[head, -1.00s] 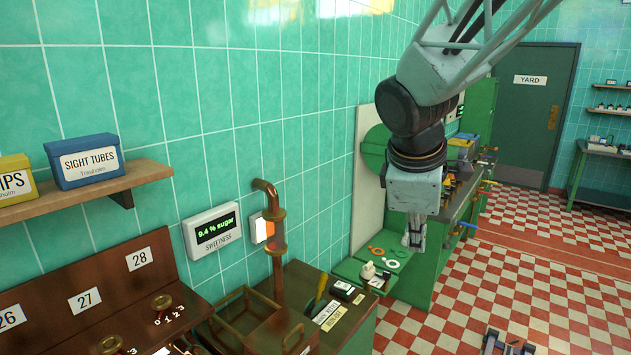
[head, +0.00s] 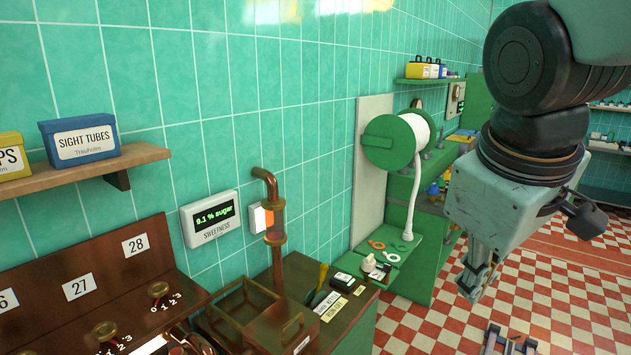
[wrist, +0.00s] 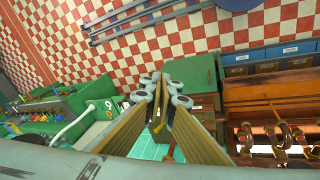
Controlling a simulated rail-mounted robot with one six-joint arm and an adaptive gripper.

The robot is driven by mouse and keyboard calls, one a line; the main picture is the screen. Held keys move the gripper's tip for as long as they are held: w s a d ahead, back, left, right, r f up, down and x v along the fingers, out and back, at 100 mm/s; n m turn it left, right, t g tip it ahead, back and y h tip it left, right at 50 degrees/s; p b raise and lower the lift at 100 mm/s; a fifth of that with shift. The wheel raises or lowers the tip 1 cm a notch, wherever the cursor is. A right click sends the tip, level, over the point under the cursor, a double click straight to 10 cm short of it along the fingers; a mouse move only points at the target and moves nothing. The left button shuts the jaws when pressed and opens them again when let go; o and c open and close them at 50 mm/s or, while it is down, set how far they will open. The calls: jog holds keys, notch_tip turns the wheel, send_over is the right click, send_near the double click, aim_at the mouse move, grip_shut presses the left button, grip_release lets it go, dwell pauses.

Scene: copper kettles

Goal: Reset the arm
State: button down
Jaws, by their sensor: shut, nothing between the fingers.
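My gripper (head: 477,277) hangs at the right of the head view, fingers downward, above the red and white checkered floor. It is shut and empty. In the wrist view my gripper (wrist: 160,122) shows its two fingers together in the middle of the picture. Nothing is held between them. The gripper is clear of the counter and the bench in the head view.
A green hose reel (head: 392,141) hangs on the wall, its pale hose reaching the green bench (head: 412,278). A copper pipe (head: 275,235) rises from the brown counter. A sweetness display (head: 211,217) reads 9.1 % sugar. A shelf (head: 75,175) holds boxes.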

jog(key=s+a+f+m+b, duration=0.1)
jog(key=s+f+m, duration=0.1)
jog(key=s, duration=0.5)
jog(key=s+a+f+m+y+b, duration=0.1)
jog(key=s+f+m+b, duration=0.1)
jog(key=s, duration=0.5)
jog(key=shift+s+a+f+m+y, duration=0.2)
jog(key=shift+m+y, duration=0.1)
jog(key=shift+m, duration=0.5)
